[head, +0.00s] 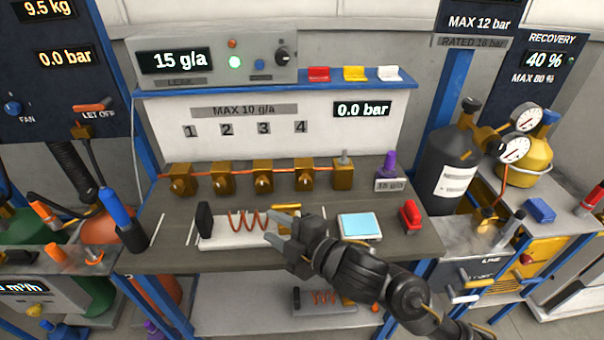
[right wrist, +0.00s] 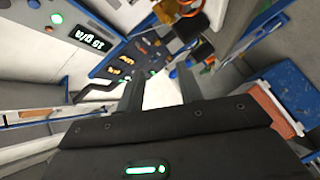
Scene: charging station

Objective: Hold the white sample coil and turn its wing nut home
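The white sample coil is on the bench: a white base (head: 222,242) carries a copper coil (head: 247,221), with a black block (head: 204,220) at its left end and a brass fitting (head: 286,208) at its right end. I cannot make out the wing nut. My right gripper (head: 273,227) is at the right end of the base, its fingers pointing left near the brass fitting. In the right wrist view its two fingers (right wrist: 160,92) stand apart with nothing seen between them. Contact with the coil cannot be told. My left gripper is not in view.
A row of brass valves (head: 263,177) runs behind the coil. A pale blue-topped pad (head: 360,226) and a red clip-like item (head: 410,215) lie to the right. A purple-topped item (head: 389,164) stands at the back right. Another coil (head: 322,297) is on the lower shelf.

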